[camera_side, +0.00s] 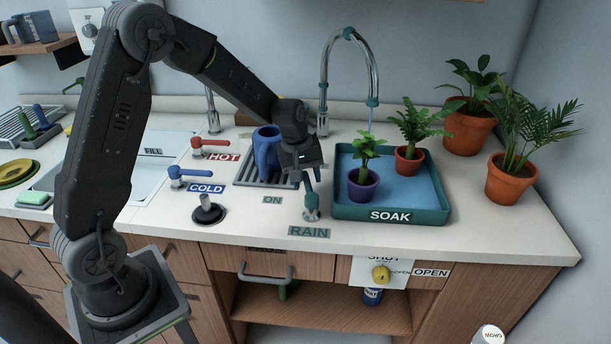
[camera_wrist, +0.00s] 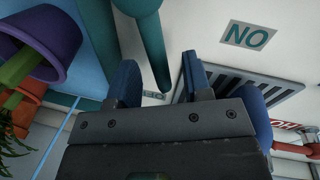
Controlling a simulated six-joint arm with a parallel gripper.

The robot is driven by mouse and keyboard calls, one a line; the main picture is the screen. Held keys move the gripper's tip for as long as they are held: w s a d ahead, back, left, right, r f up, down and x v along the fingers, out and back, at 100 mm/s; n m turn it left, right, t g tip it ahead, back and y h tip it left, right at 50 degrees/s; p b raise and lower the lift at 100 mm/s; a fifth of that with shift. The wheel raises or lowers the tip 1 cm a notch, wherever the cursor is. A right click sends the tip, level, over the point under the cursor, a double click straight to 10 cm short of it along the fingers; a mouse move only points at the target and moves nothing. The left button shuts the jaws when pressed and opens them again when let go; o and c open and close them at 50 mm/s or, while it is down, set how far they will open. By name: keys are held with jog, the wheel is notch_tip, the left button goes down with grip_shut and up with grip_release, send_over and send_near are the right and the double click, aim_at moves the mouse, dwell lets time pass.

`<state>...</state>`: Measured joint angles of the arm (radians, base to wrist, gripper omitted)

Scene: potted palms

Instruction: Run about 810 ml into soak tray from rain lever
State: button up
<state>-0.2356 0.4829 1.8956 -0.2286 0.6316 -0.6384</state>
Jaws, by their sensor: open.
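The rain lever (camera_side: 311,203) has a teal handle and stands upright or nearly so behind the RAIN label (camera_side: 309,232). My gripper (camera_side: 306,174) is at the top of the handle. In the wrist view my gripper (camera_wrist: 160,78) shows two blue fingers apart, with the teal handle (camera_wrist: 150,45) between or just beyond them; contact cannot be told. The soak tray (camera_side: 390,214) is teal, with a blue inside, and holds two potted plants. A chrome spout (camera_side: 349,34) arches to the tray. A thin pale blue stream (camera_side: 370,118) seems to fall from its teal tip.
A blue mug (camera_side: 266,150) stands on the drain grid beside my gripper. The red HOT lever (camera_side: 208,142), blue COLD lever (camera_side: 190,174) and a black knob (camera_side: 208,211) are to the left. Two larger potted palms (camera_side: 508,180) (camera_side: 469,130) stand right of the tray.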

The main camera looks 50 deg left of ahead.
grip_shut()
dwell(0.4)
jog(key=shift+w+d+m+h, duration=0.15)
jog(key=shift+w+d+m, duration=0.2)
jog(key=shift+m, duration=0.45)
jog(key=shift+w+d+m+h, duration=0.2)
jog(key=shift+w+m, duration=0.2)
jog(key=shift+m, duration=0.4)
grip_release()
jog(key=v, duration=1.4)
jog(key=shift+w, duration=0.25)
jog(key=shift+d, duration=0.1)
